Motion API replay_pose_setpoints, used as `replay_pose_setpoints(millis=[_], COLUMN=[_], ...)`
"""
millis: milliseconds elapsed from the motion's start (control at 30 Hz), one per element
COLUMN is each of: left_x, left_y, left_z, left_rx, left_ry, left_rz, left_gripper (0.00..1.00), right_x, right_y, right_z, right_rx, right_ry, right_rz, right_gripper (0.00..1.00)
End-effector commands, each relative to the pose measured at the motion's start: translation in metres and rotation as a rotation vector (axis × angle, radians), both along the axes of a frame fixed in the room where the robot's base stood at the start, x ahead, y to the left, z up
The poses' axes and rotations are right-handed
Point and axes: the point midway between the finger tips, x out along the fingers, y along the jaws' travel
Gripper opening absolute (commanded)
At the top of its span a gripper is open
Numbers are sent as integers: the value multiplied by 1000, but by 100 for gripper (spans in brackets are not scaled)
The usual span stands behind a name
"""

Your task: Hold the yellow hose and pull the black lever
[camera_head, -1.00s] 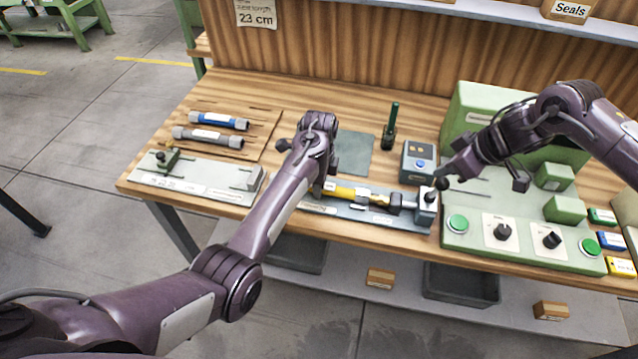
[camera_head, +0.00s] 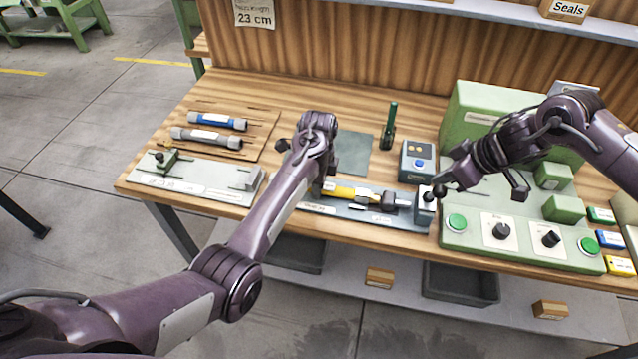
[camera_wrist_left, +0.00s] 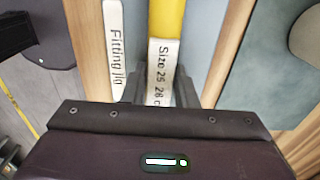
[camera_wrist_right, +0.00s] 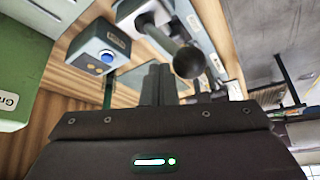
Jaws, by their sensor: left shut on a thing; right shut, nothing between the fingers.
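The yellow hose (camera_head: 342,193) lies along the grey fitting jig (camera_head: 318,208). My left gripper (camera_head: 326,187) is shut on the hose near its left end. The left wrist view shows the hose (camera_wrist_left: 167,18) running to the fingers (camera_wrist_left: 160,96), with a white size label on it. The black lever (camera_head: 440,192), with a round ball knob, stands at the jig's right end. My right gripper (camera_head: 437,182) is shut and empty beside the lever. In the right wrist view the knob (camera_wrist_right: 188,62) is right of the closed fingertips (camera_wrist_right: 157,75); contact is unclear.
A grey box with a blue button (camera_head: 418,162) stands behind the lever. A green control panel (camera_head: 480,215) with knobs and buttons is to its right. Blue and grey hoses (camera_head: 217,121) lie on a wooden board at left. A green upright tool (camera_head: 389,125) stands behind the jig.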

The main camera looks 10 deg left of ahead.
Motion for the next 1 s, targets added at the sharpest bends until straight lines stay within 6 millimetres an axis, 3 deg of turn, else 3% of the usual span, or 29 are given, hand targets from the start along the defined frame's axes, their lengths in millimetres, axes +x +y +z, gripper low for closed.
replay_pose_setpoints(millis=[300, 1000], left_x=[0, 0], left_y=[0, 0], left_z=[0, 0], left_rx=[0, 0], left_ry=[-1, -1], left_rz=[1, 1], left_gripper=[0, 0], right_x=[-7, 18], right_y=[0, 0], right_z=[-4, 16], right_rx=[-1, 0], right_ry=[1, 0], right_rz=[0, 0], right_gripper=[0, 0])
